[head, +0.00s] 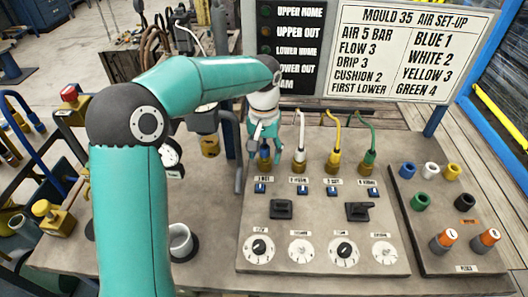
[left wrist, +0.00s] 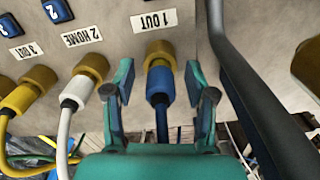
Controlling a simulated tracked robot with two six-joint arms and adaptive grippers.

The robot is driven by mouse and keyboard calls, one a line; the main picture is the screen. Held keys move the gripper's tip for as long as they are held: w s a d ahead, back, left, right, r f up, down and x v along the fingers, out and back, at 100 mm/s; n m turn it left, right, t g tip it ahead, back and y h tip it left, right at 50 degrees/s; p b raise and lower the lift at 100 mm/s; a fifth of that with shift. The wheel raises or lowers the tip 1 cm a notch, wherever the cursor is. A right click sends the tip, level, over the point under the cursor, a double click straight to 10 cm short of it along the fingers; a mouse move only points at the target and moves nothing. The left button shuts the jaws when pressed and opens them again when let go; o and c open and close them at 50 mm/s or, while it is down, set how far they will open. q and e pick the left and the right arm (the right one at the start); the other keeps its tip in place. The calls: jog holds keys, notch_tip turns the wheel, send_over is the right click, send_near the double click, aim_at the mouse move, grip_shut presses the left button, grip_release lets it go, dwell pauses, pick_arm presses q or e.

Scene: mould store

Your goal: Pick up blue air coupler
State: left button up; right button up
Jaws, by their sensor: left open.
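A blue air coupler (left wrist: 158,87) with a dark blue hose sits on a brass port under the "1 OUT" label in the left wrist view. My left gripper (left wrist: 161,92) is open, with one finger on each side of this coupler and gaps between. In the head view my left gripper (head: 265,150) is at the leftmost port of the panel, partly hiding the coupler. My right gripper is not in view.
White (head: 300,158), yellow (head: 333,157) and green (head: 368,157) hoses stand in a row on the panel (head: 400,258). A dark tube (left wrist: 245,75) runs close beside my gripper in the left wrist view. A grey cup (head: 181,243) stands left of the panel.

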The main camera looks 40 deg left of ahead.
pick_arm(q)
jog(key=shift+s, duration=0.1)
jog(key=c, duration=1.1)
grip_shut()
jog(key=shift+r, duration=0.2)
